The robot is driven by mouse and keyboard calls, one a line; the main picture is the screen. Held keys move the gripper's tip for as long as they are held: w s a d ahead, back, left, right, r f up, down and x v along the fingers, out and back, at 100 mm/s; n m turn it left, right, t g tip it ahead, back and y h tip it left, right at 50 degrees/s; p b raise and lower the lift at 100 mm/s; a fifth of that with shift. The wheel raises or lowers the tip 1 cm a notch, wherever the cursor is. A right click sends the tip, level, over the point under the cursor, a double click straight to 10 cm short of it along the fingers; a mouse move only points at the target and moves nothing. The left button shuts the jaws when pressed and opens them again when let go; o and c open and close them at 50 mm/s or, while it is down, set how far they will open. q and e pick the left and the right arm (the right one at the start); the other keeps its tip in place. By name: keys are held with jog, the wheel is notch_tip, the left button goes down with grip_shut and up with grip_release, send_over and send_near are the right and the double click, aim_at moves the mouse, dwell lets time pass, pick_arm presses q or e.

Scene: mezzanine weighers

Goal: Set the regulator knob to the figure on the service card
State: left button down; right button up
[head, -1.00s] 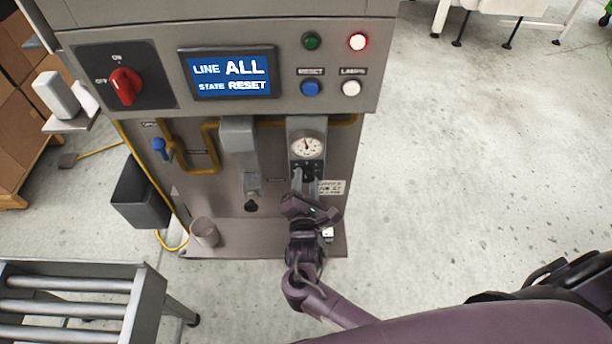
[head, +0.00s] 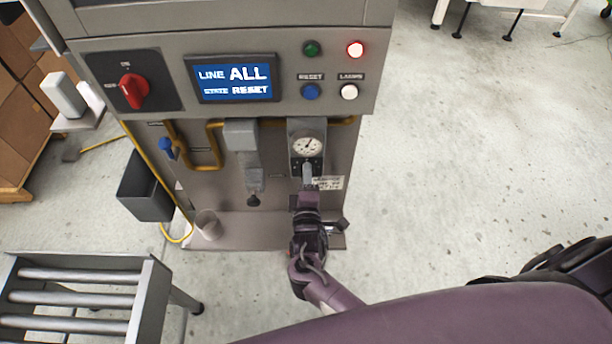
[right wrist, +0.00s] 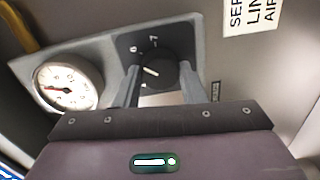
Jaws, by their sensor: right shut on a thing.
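The black regulator knob (right wrist: 162,72) is in the right wrist view, between the two fingers of my right gripper (right wrist: 160,88), which is shut on it. Its white pointer line points to the upper left. The figures 6 and 7 show on the plate beyond it, the 6 nearer the pointer. The white service card (right wrist: 254,14) is at the top right, cut off, with only parts of words showing. In the head view my right gripper (head: 308,180) is below the gauge, and the card (head: 329,183) is partly covered and unreadable. My left gripper is not in view.
The round pressure gauge (head: 307,146) is just above the knob; it also shows in the right wrist view (right wrist: 68,88). A grey unit (head: 241,150) hangs left of it. A blue-handled valve (head: 166,148) and yellow pipe are farther left. A cup (head: 208,224) stands on the base ledge.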

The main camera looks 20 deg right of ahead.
jog(key=shift+d+m+y, duration=0.15)
jog(key=shift+m+y, duration=0.15)
jog(key=shift+m, duration=4.5)
jog(key=o, duration=1)
jog(key=v, duration=0.7)
jog(key=shift+s+b, duration=0.3)
jog(key=shift+s, duration=0.1)
jog(key=shift+f, duration=0.1)
